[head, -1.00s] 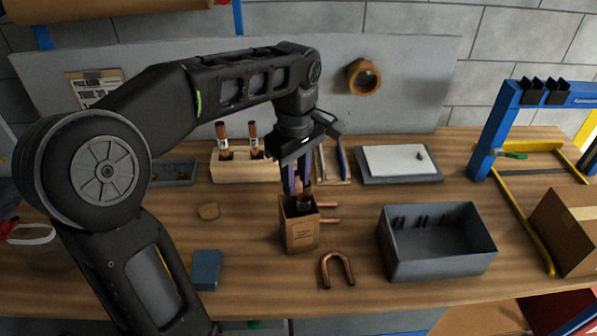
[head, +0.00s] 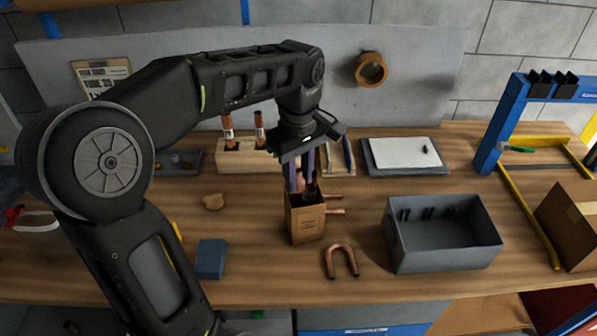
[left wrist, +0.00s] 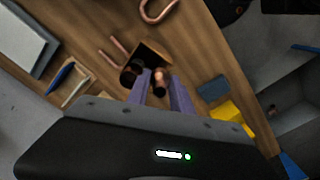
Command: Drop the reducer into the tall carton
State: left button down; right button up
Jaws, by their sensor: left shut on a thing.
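The tall carton (head: 306,224) is an open brown box standing upright near the middle of the bench. In the left wrist view its cardboard wall (left wrist: 152,52) shows just beyond the fingers. My left gripper (head: 301,180) points down over the carton's mouth. It is shut on the copper reducer (left wrist: 159,82), seen between the purple fingers in the left wrist view. The reducer is at or just above the mouth; the head view does not show clearly whether its lower end is inside. My right gripper is not in view.
A grey bin (head: 442,252) stands right of the carton, and a copper U-bend (head: 341,262) lies in front. A wooden block (head: 240,157) with upright copper tubes stands behind. A blue block (head: 210,259) lies left.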

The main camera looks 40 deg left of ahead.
aim_at(304, 213)
pick_arm(q)
jog(key=shift+f+b, duration=1)
jog(key=shift+f, duration=0.6)
jog(key=shift+f+b, duration=0.35)
jog(key=shift+f, duration=0.15)
jog(key=c, duration=1.1)
grip_release()
jog(key=shift+o, duration=0.2)
jog(key=shift+r, duration=0.1)
